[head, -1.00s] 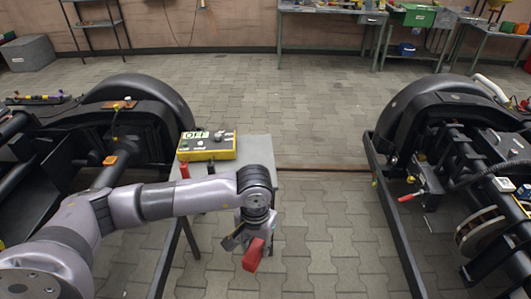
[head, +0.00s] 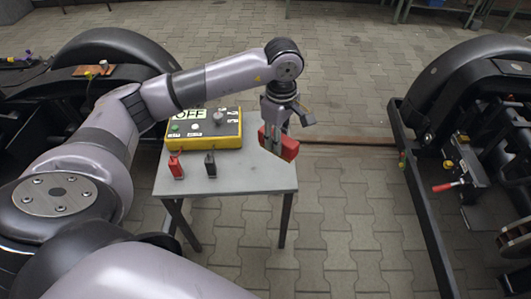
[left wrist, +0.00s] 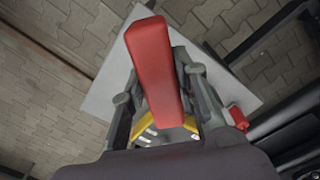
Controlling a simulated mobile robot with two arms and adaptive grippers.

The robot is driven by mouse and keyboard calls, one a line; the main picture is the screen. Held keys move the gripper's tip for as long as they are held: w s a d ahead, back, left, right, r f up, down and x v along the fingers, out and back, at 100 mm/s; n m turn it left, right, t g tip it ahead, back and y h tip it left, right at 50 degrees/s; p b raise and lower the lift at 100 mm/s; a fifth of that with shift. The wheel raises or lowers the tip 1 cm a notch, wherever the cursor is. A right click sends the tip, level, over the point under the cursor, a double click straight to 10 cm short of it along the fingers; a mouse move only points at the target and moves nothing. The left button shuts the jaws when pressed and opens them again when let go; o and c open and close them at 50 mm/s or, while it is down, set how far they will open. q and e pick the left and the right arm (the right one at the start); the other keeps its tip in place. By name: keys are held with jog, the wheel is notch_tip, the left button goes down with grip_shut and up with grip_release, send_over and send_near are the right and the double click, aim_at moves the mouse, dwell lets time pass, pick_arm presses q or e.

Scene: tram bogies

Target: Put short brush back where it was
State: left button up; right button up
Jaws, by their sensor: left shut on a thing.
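The short brush (head: 284,144) shows as a red block-like handle; its bristles cannot be made out. My left gripper (head: 272,138) is shut on it and holds it in the air over the right side of the small grey table (head: 240,178) in the head view. In the left wrist view the red handle (left wrist: 150,50) stretches up the picture between the fingers of my left gripper (left wrist: 162,88), over the pale table top (left wrist: 105,92). My right gripper is not in view.
A yellow control box (head: 205,142) with an OFF label stands at the back of the table. A small red object (head: 176,168) and a dark one (head: 210,165) stand before it. The table's front right is bare. Black bogies (head: 110,45) (head: 450,75) flank the table.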

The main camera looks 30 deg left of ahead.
pick_arm(q)
jog(key=w+a+r+n+b, duration=0.2)
jog(key=a+n+b, duration=0.15)
jog(key=n, duration=0.65)
jog(key=w+a+r+n+b, duration=0.25)
jog(key=n+b, duration=0.25)
jog(key=n, duration=0.5)
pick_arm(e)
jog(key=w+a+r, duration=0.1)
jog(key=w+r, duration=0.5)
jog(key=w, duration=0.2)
pick_arm(q)
jog(key=f+b, duration=0.1)
jog(key=f, duration=0.4)
jog(key=f+b, duration=0.2)
jog(key=f, duration=0.4)
jog(key=f+b, duration=0.1)
jog(key=f, duration=0.4)
jog(key=shift+s+a+f, duration=0.3)
jog(key=shift+s+f, duration=0.1)
jog(key=shift+f+b, duration=0.5)
jog(key=shift+f, duration=1.5)
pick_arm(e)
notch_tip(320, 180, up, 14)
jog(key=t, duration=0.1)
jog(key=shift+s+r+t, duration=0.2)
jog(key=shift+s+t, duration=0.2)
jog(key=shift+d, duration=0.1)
